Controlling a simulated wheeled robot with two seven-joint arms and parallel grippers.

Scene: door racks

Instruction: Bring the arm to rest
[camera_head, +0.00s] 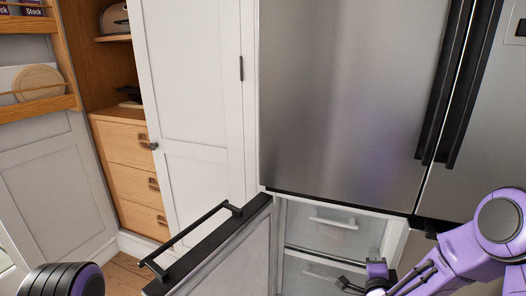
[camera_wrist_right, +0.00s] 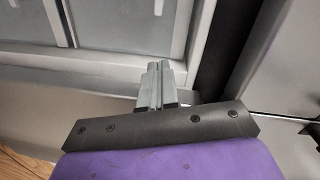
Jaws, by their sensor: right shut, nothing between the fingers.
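My right arm comes in from the right in the head view, purple and grey. Its gripper (camera_head: 348,285) is low, in front of the open lower fridge compartment. In the right wrist view the two grey fingers (camera_wrist_right: 158,70) are together with nothing between them. A pale drawer or panel edge lies behind them. Part of my left arm shows at the bottom left of the head view, but its gripper is outside the frame.
The lower fridge door (camera_head: 232,258) stands open toward me, with a black bar handle (camera_head: 190,242). Clear drawers (camera_head: 325,238) show inside. The upper steel doors (camera_head: 345,100) are shut. A white cabinet door (camera_head: 195,110) and wooden drawers (camera_head: 125,143) stand left.

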